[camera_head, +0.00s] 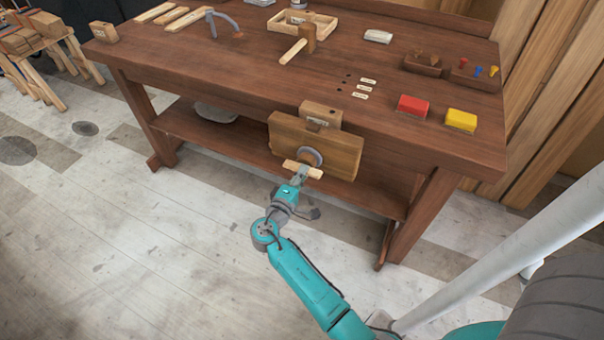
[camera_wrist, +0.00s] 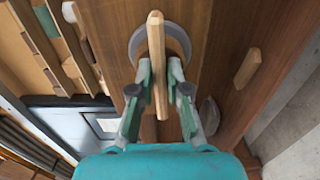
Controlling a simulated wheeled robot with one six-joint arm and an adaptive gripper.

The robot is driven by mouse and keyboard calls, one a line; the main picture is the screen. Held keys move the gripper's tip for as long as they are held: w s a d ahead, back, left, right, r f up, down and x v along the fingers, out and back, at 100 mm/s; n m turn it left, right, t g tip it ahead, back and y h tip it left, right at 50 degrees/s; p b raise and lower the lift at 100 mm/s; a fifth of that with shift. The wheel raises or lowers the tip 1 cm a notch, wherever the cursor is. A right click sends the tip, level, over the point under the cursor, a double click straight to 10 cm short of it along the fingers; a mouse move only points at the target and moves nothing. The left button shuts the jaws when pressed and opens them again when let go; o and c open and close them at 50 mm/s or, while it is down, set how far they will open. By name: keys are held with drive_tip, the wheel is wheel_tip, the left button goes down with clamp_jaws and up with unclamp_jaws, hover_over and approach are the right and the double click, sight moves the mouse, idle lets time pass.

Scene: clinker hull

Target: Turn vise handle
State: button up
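The vise (camera_head: 343,153) is a broad wooden jaw on the front of the workbench. A grey round collar (camera_head: 311,154) sits on its face, with a pale wooden bar handle (camera_head: 314,172) across it, lying nearly level and dipping slightly to the right. In the wrist view the handle (camera_wrist: 156,40) runs upright in the picture in front of the grey collar (camera_wrist: 179,38). My gripper (camera_wrist: 160,70) has one finger on each side of the handle, with a visible gap at the right finger. It looks open; contact at the left finger is unclear.
The workbench (camera_head: 230,80) carries a red block (camera_head: 413,106), a yellow block (camera_head: 461,120), a clamp (camera_head: 212,24) and a mallet (camera_head: 298,46). Its lower shelf (camera_head: 260,140) lies behind the vise. The floor (camera_head: 110,240) in front is clear at left.

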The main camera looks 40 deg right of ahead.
drive_tip(key=shift+o, duration=1.4)
drive_tip(key=shift+a, duration=0.15)
drive_tip(key=v, duration=1.1)
drive_tip(key=shift+s+a, duration=0.15)
drive_tip(key=shift+a, duration=0.25)
